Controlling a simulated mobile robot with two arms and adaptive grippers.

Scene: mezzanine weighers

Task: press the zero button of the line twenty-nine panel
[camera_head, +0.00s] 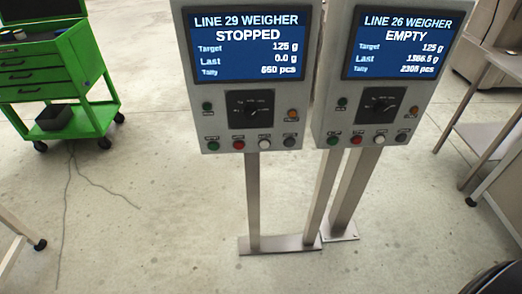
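The line 29 weigher panel (222,124) is a grey box on a steel post, near the top middle of the head view. Below is a black rotary knob (250,106) between a small green lamp or button (208,107) and an orange one (292,114). The bottom row has a green button (213,146), a red one (238,145), a white one (264,144) and a dark one (290,142). Their labels are too small to read. Neither gripper is in view.
A similar line 26 panel (335,120), reading EMPTY, stands close on the right. A green wheeled tool cart (85,75) is at the upper left, with cables on the floor nearby. Steel tables (480,140) stand at the right. The floor before the posts is clear.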

